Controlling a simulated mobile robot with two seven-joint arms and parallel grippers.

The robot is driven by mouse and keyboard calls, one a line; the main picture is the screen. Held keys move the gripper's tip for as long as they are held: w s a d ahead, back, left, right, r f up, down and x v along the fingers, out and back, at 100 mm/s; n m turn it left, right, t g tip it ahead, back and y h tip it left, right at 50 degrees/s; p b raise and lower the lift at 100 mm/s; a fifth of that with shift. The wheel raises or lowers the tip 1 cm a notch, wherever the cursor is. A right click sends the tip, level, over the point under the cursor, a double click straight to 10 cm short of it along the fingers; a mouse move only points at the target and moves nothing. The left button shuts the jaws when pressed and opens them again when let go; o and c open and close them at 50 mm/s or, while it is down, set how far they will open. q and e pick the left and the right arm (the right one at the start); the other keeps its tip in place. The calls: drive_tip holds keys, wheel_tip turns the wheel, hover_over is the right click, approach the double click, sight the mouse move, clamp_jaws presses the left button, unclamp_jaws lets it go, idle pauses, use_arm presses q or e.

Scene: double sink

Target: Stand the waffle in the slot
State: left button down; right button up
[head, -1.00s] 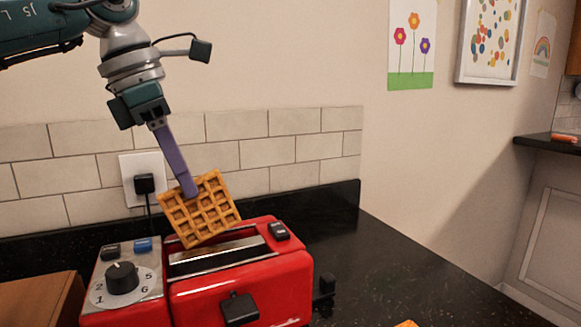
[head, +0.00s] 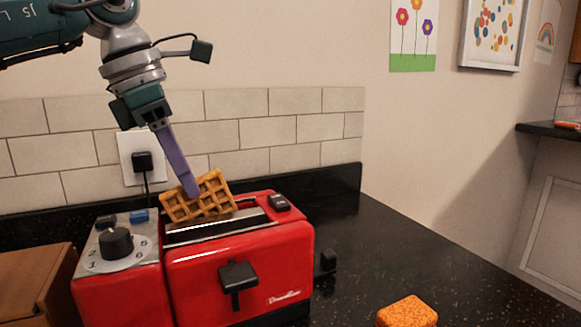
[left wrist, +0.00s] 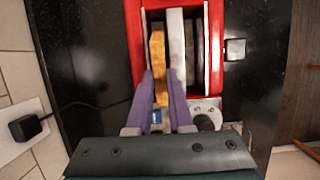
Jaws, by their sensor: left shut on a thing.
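The golden waffle (head: 212,204) is held on edge, slightly tilted, at the far slot of the red toaster (head: 240,265). Its lower part is hidden below the slot's edge, so how deep it sits cannot be seen. My left gripper (head: 191,191) is shut on the waffle's upper left part. In the left wrist view, the waffle (left wrist: 157,55) shows edge-on between the purple fingers (left wrist: 160,88), lined up along the left opening of the toaster (left wrist: 136,35). The other slot beside it looks empty. My right gripper is not in view.
A brown wooden box (head: 35,285) stands left of the toaster. An orange-brown crusted piece (head: 407,312) lies on the black counter (head: 385,245) at front right. A plugged-in cord (head: 148,190) runs down behind the toaster. The counter to the right is mostly clear.

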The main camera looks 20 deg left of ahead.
use_arm(q)
drive_tip(key=c, duration=0.7)
unclamp_jaws()
drive_tip(key=shift+c, duration=0.2)
drive_tip(key=shift+o, duration=0.3)
drive_tip(key=shift+o, duration=1.3)
drive_tip(key=shift+r, duration=0.1)
wheel_tip(320, 180, up, 9)
drive_tip(key=p, duration=0.8)
drive_tip(key=shift+d, duration=0.1)
